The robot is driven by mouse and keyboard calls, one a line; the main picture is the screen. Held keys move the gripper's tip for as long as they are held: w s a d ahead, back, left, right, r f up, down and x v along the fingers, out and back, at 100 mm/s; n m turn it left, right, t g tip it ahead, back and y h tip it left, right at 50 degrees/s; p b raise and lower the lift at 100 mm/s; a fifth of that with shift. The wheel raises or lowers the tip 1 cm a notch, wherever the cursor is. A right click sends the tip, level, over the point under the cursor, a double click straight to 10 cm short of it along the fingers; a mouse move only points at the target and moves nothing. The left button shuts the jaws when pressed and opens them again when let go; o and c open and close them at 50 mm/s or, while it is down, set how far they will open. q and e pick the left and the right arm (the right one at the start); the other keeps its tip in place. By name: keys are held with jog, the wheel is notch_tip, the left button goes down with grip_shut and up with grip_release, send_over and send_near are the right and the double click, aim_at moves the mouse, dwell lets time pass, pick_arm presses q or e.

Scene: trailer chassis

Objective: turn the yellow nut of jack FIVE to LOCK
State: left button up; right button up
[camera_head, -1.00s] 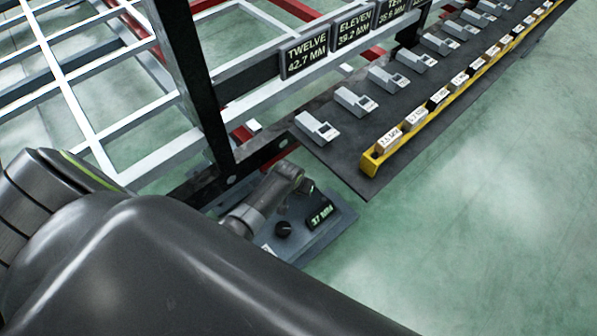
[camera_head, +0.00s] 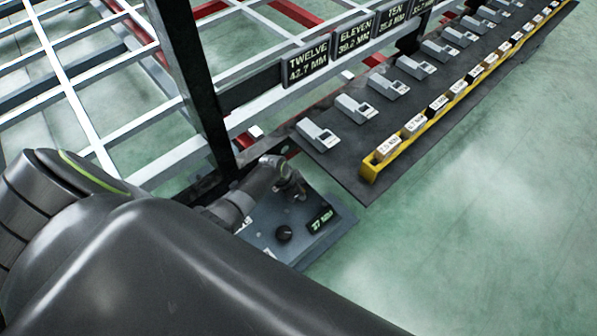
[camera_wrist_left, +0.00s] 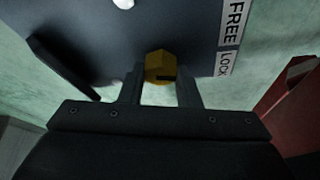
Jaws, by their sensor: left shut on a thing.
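In the left wrist view a yellow nut (camera_wrist_left: 158,66) sits on a dark panel (camera_wrist_left: 100,40), with a small black mark on its near side. My left gripper (camera_wrist_left: 160,88) is shut on it, one finger at each side. Beside it on the right is a white label (camera_wrist_left: 233,38) reading FREE, then LOCK nearer the gripper. In the head view my left gripper (camera_head: 290,185) is at the far part of the panel (camera_head: 275,255), and the nut is hidden there. No jack marked FIVE is readable. My right gripper is not in view.
The panel has a black knob (camera_head: 284,233) and a display (camera_head: 320,219) that appears to read 37 MM. Past it lies a dark board (camera_head: 350,165) with several grey gauges and a yellow rail (camera_head: 372,163) of labelled blocks. The trailer frame (camera_head: 110,170) and a dark post (camera_head: 195,85) stand close by.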

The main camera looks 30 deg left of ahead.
pick_arm(q)
jog(key=shift+m, duration=0.7)
jog(key=shift+a+m+g+h+b, duration=0.1)
jog(key=shift+m+g+h+b, duration=0.2)
jog(key=shift+m+b, duration=0.1)
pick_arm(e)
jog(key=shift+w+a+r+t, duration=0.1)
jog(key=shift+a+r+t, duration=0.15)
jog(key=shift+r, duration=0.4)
pick_arm(q)
jog(key=shift+m, duration=0.3)
jog(key=o, duration=1)
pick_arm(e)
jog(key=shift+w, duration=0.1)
